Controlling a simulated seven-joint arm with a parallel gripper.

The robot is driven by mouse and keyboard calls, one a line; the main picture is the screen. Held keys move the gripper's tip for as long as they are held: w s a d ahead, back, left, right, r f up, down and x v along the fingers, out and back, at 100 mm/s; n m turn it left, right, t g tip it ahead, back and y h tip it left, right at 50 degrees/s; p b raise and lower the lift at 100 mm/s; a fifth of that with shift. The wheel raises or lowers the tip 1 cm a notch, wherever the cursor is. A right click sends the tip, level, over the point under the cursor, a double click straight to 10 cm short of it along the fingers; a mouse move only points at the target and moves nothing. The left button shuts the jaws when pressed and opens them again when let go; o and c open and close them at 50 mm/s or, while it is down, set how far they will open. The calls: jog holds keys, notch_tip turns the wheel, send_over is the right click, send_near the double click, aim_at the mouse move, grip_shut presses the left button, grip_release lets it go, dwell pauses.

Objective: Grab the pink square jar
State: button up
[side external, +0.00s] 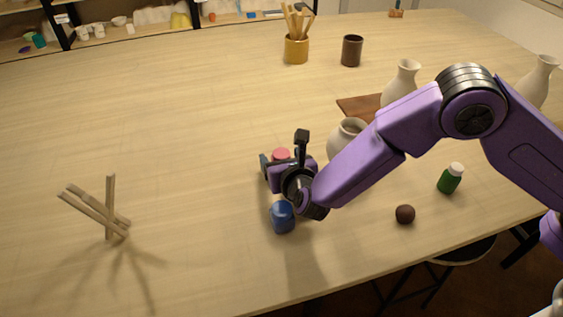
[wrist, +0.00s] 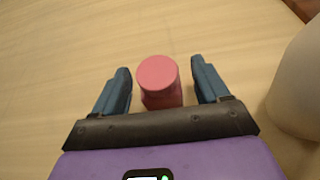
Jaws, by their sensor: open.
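The pink jar (wrist: 160,82) stands upright on the table, with a round pink lid and a squarish body below it. In the wrist view it sits between the two blue fingers of my gripper (wrist: 161,88), with a gap on each side. The fingers are open and not touching it. In the side view only the top of the pink jar (side external: 281,154) shows; my gripper (side external: 272,170) hides its lower part.
A blue jar (side external: 282,217) stands close to my wrist on the near side. A cream vase (side external: 345,135) is just right of the gripper. A dark ball (side external: 405,214) and a green bottle (side external: 450,179) lie further right. The table's left side is mostly clear, except for a wooden stick stand (side external: 108,212).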

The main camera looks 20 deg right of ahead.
jog(key=shift+w+f, duration=0.2)
jog(key=shift+w, duration=0.2)
jog(key=c, duration=1.2)
jog(key=shift+r, duration=0.2)
